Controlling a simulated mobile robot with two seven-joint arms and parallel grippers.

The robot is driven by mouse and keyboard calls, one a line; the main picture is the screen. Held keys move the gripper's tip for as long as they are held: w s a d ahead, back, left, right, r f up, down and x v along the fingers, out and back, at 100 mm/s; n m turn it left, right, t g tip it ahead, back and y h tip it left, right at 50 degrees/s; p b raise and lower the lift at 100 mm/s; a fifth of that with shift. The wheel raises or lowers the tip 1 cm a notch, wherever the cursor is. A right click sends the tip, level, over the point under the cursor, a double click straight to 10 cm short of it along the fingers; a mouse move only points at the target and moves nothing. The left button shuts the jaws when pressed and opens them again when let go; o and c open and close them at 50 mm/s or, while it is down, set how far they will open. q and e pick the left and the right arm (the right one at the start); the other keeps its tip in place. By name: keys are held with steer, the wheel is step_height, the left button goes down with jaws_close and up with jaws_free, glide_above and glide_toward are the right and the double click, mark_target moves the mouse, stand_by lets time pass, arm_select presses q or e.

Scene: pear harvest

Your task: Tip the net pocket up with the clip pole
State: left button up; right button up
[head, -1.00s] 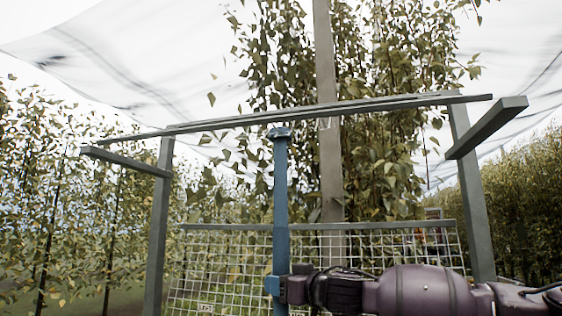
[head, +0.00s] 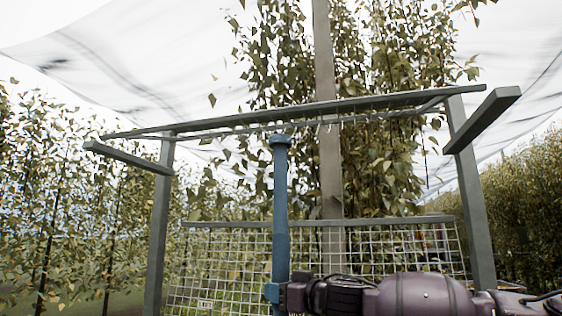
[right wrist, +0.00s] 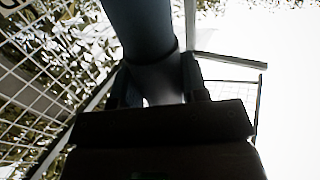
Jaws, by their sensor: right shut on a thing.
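The clip pole (head: 280,205) is a blue pole with a small knobbed head, standing almost upright in the middle of the head view. Its head shows just below the top rail, apart in the picture from the net. The pale net (head: 130,50) hangs overhead with dark streaks and a sagging fold at upper left; I cannot tell which part is the pocket. My right gripper (head: 275,291) is shut around the pole's lower part. The right wrist view shows the pole (right wrist: 140,25) between the fingers (right wrist: 160,90). My left gripper is not in view.
A grey frame with a top rail (head: 300,114), posts, side bars and a wire mesh panel (head: 380,255) stands in front. A pale post (head: 328,170) and leafy trees (head: 390,150) rise behind. Tree rows flank both sides.

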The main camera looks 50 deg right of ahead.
steer(key=shift+f+b, duration=1.35)
steer(key=shift+f, duration=0.65)
steer(key=shift+f+b, duration=0.6)
steer(key=shift+f, duration=0.45)
steer(key=shift+f+b, duration=0.35)
steer(key=shift+f, duration=0.45)
steer(key=shift+f+b, duration=0.85)
steer(key=shift+f, duration=1.3)
steer(key=shift+a, duration=0.1)
steer(key=s+a+f, duration=0.1)
steer(key=s+a, duration=0.1)
steer(key=a, duration=0.3)
steer(key=s+a+f+p, duration=0.1)
steer(key=s+a+f, duration=0.1)
steer(key=a, duration=0.3)
steer(key=shift+s+a, duration=0.25)
steer(key=shift+s, duration=0.6)
